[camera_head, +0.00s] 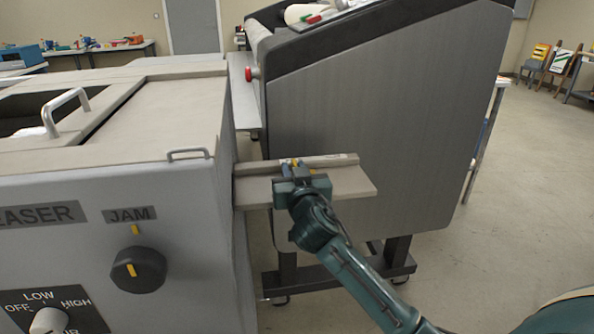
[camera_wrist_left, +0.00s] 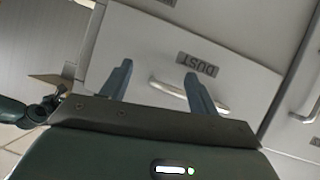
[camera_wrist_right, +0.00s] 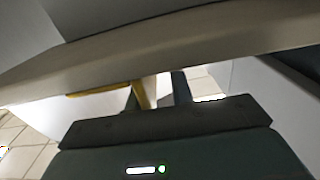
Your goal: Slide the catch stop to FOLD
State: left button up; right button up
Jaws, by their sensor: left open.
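A flat catch tray (camera_head: 350,183) juts from the right side of the grey machine, with a raised bar (camera_head: 335,160) along its far edge. My right gripper (camera_head: 291,164) is over the tray at this bar, beside a small yellow piece (camera_head: 296,162) that may be the stop. In the right wrist view, a yellow tab (camera_wrist_right: 147,92) stands between the partly spread fingers (camera_wrist_right: 156,95), close to the left one. No FOLD marking is readable. My left gripper (camera_wrist_left: 158,88) is open and empty, facing a DUST panel (camera_wrist_left: 135,55) with a handle (camera_wrist_left: 170,88).
The grey machine (camera_head: 195,230) fills the left, with a JAM knob (camera_head: 138,269), an OFF/LOW/HIGH dial (camera_head: 48,320) and a top handle (camera_head: 62,108). A large dark-topped cabinet (camera_head: 390,110) with a red button (camera_head: 250,74) stands behind the tray.

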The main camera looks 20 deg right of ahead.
jog(key=shift+o, duration=0.4)
jog(key=shift+d, duration=0.15)
jog(key=shift+s, duration=0.1)
jog(key=b+v, duration=0.1)
jog(key=v, duration=1.2)
